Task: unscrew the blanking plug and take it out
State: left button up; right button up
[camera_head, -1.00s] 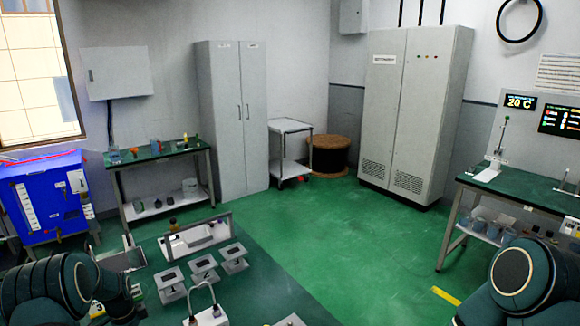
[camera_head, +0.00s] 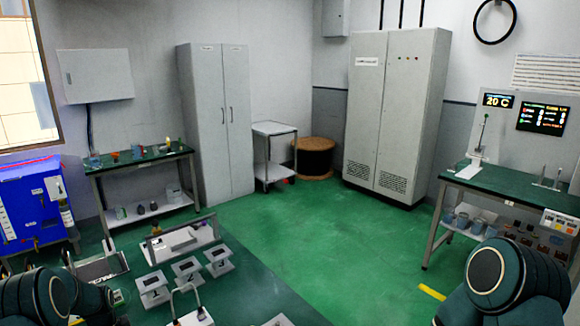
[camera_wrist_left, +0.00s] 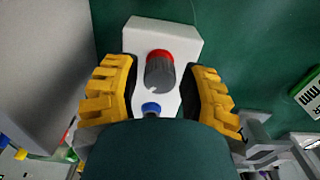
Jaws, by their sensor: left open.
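In the left wrist view a grey cylinder (camera_wrist_left: 159,76) with a red band at its far end sits on a white block (camera_wrist_left: 152,32). A small blue-topped part (camera_wrist_left: 151,107) is just nearer to me. I cannot tell for sure which of these is the blanking plug. My left gripper (camera_wrist_left: 162,70) is open, with one yellow finger on each side of the grey cylinder. Gaps show between the fingers and the cylinder. In the head view only my arms show at the lower corners; my right gripper is not in view.
White stands (camera_head: 186,270) and a white tray-like fixture (camera_head: 180,243) are on the green bench in front. A blue cabinet (camera_head: 33,205) is at the left. A right-hand bench (camera_head: 515,187) carries displays. The green floor (camera_head: 330,250) between is clear.

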pick_arm(q)
jog(key=shift+b, duration=0.35)
dwell(0.6)
grip_shut()
jog(key=shift+r, duration=0.1)
jog(key=shift+r+p, duration=1.5)
jog(key=shift+r, duration=1.4)
